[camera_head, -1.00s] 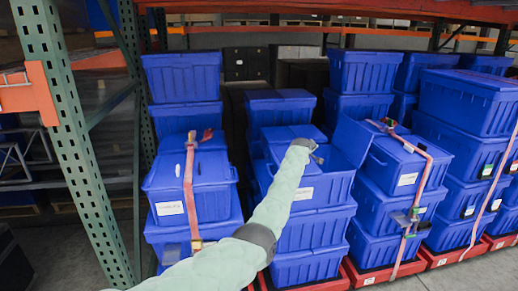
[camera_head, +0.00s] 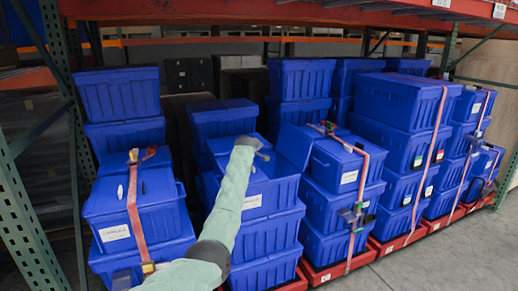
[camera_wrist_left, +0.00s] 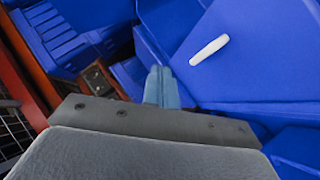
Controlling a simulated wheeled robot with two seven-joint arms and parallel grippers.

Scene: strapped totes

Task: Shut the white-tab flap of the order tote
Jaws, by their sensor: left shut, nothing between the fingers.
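The open blue tote (camera_head: 270,190), with a white label on its front, tops the middle front stack. One of its flaps (camera_head: 294,146) stands raised on the right. My left gripper (camera_head: 262,155) is over this tote, left of the raised flap; its arm hides part of the tote. In the left wrist view the shut, empty fingers (camera_wrist_left: 161,86) point at blue plastic. A white tab (camera_wrist_left: 209,49) lies on a broad blue panel (camera_wrist_left: 262,65) to their right, apart from them. I cannot tell whether the fingertips touch the panel. My right gripper is out of view.
A strapped blue tote (camera_head: 160,208) tops the left stack. Another strapped tote (camera_head: 340,172) stands close on the right, behind the raised flap. A green rack post (camera_head: 25,215) is at the left. Grey floor (camera_head: 440,250) is clear at the lower right.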

